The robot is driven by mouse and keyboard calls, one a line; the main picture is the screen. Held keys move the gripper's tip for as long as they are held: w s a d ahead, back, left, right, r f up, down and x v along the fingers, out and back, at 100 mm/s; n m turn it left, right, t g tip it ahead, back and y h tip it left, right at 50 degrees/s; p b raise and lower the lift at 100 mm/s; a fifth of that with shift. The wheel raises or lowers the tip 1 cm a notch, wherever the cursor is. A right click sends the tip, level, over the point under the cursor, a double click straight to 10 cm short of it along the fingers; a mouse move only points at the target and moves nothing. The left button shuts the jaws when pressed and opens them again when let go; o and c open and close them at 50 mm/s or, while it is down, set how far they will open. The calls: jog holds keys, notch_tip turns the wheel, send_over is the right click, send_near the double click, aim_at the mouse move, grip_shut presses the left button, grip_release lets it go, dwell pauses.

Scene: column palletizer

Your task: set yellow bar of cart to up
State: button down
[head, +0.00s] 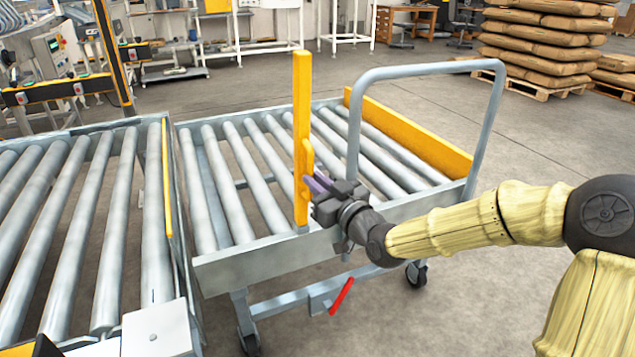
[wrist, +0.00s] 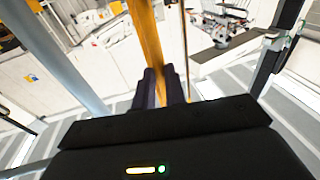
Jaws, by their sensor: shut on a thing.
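The yellow bar (head: 302,110) stands upright at the near side of the roller cart (head: 265,252) in the head view. Its lower end meets the cart's side rail. In the wrist view the yellow bar (wrist: 149,45) runs up from between the fingers. My gripper (head: 310,186) is at the lower half of the bar, with its fingers shut on it; the fingers also show in the wrist view (wrist: 160,85). The exact contact is partly hidden by the fingers.
A grey tube handle (head: 430,68) and a fixed yellow board (head: 410,135) stand at the cart's right end. A red lever (head: 341,296) hangs below the rail. A roller conveyor (head: 75,230) stands close at left. Stacked sacks (head: 540,45) are at the back right.

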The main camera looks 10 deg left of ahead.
jog(key=c, duration=1.5)
grip_release()
jog(key=shift+a+f, duration=0.1)
jog(key=shift+f, duration=0.1)
jog(key=shift+o, duration=0.2)
jog(key=b+v, duration=0.3)
jog(key=v, duration=1.4)
jog(key=shift+d+b, duration=0.25)
jog(key=shift+b, duration=0.05)
jog(key=shift+r, duration=0.15)
